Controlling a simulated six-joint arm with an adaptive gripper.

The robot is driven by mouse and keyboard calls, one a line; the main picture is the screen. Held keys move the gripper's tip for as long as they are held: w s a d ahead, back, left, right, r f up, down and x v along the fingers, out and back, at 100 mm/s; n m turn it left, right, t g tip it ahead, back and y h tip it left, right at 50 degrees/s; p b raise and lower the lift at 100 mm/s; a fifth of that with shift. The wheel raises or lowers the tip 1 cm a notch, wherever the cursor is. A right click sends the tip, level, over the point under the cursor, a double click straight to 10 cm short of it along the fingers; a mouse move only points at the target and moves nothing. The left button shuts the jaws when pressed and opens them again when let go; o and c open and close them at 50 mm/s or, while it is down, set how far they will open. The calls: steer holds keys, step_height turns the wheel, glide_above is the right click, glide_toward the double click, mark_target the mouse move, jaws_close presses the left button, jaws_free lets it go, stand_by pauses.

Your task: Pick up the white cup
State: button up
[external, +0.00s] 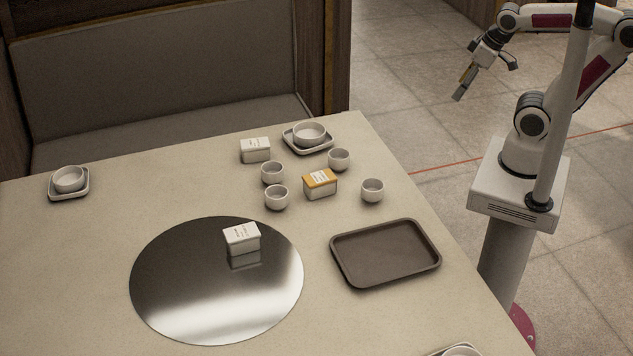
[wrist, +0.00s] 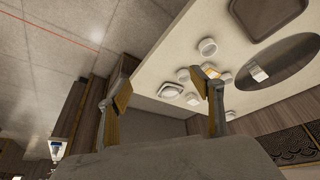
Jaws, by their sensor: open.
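Several small white cups stand upright on the table in the external view: a back-left cup (external: 272,172), a front-left cup (external: 276,198), a back-right cup (external: 339,159) and a right cup (external: 372,190). They look alike, so I cannot tell which one is meant. In the wrist view, one white cup (wrist: 207,47) stands clear near the tray, with others beyond my right finger. My gripper (external: 487,76) is open and empty, raised beyond the table's right edge, well away from the cups. Its two fingers (wrist: 163,88) are spread apart in the wrist view.
A yellow-topped box (external: 320,185) stands among the cups. A white box (external: 255,150) and a bowl on a dish (external: 310,134) stand behind. A brown tray (external: 385,274) lies nearer. Another white box (external: 242,238) stands on a shiny round plate (external: 190,290).

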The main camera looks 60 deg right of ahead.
steer(key=w+a+f+m+g, duration=0.4)
steer(key=w+a+f+m, duration=1.3)
steer(key=f, duration=0.6)
steer(key=shift+w+a+g, duration=0.4)
steer(key=shift+w+a, duration=0.7)
steer(key=shift+a, duration=0.05)
steer(key=shift+f, duration=0.2)
steer(key=shift+f, duration=1.15)
